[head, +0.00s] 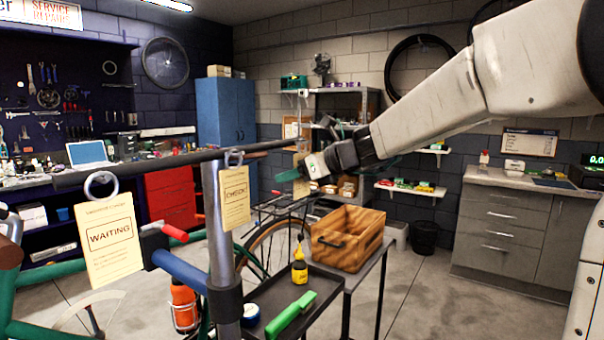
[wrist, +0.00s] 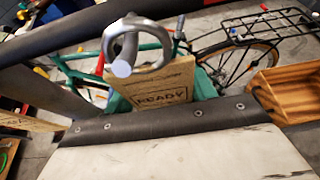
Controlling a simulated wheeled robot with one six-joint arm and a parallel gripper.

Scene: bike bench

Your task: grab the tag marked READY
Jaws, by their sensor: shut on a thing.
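The READY tag (wrist: 162,92) is a tan card with a thick grey metal ring (wrist: 135,45) at its top, seen close up in the wrist view. My gripper (wrist: 160,100) is shut on this card, with a teal finger on each side. In the head view my gripper (head: 292,176) is by the far right end of the dark bar (head: 150,165); the card is mostly hidden there. The WAITING tag (head: 110,237) and the CHECK tag (head: 236,197) hang from the bar by rings, nearer the camera.
A grey post (head: 220,240) holds up the bar. A green bike frame (head: 50,275) stands below left. Open floor lies right, before the grey cabinets (head: 507,222).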

